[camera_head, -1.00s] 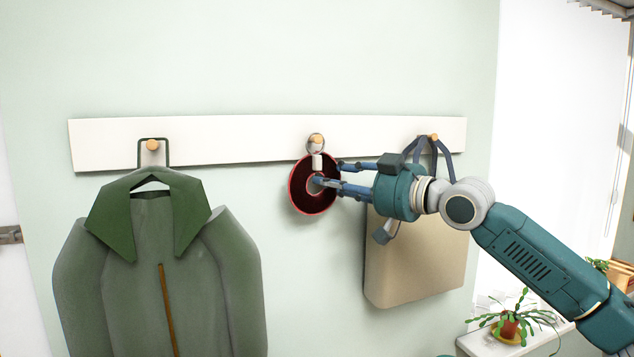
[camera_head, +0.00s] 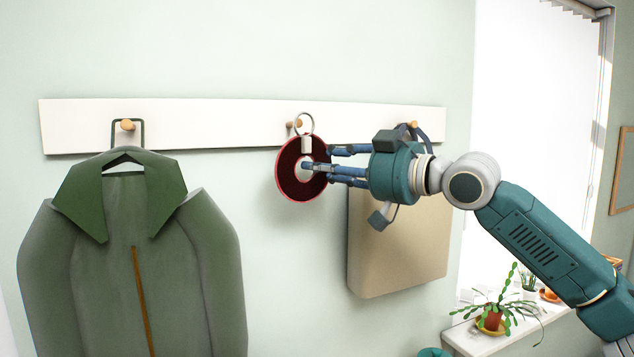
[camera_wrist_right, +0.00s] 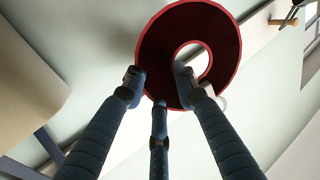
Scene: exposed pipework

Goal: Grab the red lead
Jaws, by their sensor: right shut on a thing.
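The red lead (camera_head: 290,182) is a dark red, round coiled disc with a bright red rim, a hole in its middle, a pale clip and a metal ring on top. It hangs in front of the white rail, by the middle wooden peg (camera_head: 291,125). The ring overlaps the peg; I cannot tell if it still circles it. My right gripper (camera_head: 318,166) comes from the right and is shut on the disc's right side, one finger at the hole. In the right wrist view the fingers (camera_wrist_right: 160,90) meet the lead's (camera_wrist_right: 157,45) lower edge. My left gripper is out of view.
A green jacket (camera_head: 90,290) hangs from the rail's (camera_head: 210,125) left peg. A beige bag (camera_head: 395,250) hangs by dark straps at the right, behind my right wrist. A potted plant (camera_head: 490,318) stands on the white window sill at the lower right. The wall below the lead is clear.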

